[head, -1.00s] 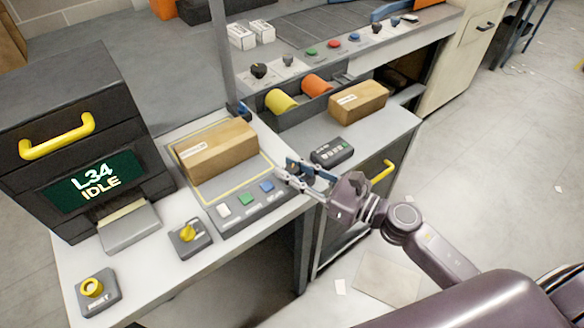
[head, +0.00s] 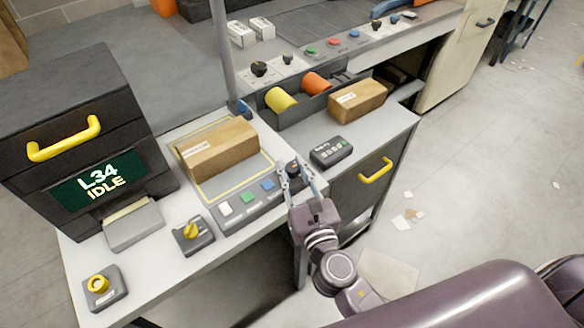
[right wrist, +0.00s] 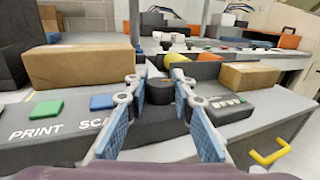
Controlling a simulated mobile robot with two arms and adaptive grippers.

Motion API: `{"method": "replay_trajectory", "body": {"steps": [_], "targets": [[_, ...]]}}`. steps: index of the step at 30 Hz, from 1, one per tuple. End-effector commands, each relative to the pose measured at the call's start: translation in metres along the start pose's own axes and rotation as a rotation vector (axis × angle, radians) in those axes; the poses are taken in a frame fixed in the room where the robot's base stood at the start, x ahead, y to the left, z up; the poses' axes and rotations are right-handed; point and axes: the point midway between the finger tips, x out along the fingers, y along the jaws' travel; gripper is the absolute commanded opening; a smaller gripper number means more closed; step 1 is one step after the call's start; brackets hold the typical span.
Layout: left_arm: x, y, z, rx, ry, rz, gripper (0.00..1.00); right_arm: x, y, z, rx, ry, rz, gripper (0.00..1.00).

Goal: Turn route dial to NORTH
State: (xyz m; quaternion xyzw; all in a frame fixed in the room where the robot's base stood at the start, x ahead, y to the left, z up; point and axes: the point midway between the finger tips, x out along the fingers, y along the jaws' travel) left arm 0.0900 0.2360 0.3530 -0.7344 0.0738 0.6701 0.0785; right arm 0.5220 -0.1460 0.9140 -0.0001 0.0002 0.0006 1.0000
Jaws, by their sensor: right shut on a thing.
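A black dial knob (head: 293,166) stands at the right end of the grey button panel (head: 240,226). It also shows in the right wrist view (right wrist: 187,97). My right gripper (head: 298,176) is over that end of the panel, its two blue-padded fingers shut on the knob. In the right wrist view the gripper (right wrist: 157,82) has one finger on each side near the knob. The dial's position marks and any NORTH label are hidden or too small to read. My left gripper is not in view.
White, green (head: 247,197) and blue (head: 267,185) buttons sit left of the knob. A cardboard box (head: 217,150) lies behind them. A small keypad (head: 331,151) is to the right. A yellow knob unit (head: 193,235) and the black L34 IDLE machine (head: 85,150) are left.

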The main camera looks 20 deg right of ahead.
Motion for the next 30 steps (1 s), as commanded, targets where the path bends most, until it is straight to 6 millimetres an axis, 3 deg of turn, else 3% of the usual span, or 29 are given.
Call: {"method": "replay_trajectory", "body": {"steps": [20,21,25,30], "targets": [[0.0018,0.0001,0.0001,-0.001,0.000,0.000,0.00,0.0003,-0.0002,0.0000,-0.001,0.000,-0.062,0.00],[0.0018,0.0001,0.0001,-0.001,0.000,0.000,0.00,0.0003,-0.0002,0.0000,-0.001,0.000,-0.062,0.27],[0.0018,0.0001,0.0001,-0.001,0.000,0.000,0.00,0.0003,-0.0001,-0.0001,-0.001,0.000,-0.061,0.41],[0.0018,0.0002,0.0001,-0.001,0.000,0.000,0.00,0.0003,0.0000,-0.0001,0.000,0.000,-0.061,0.41]]}}
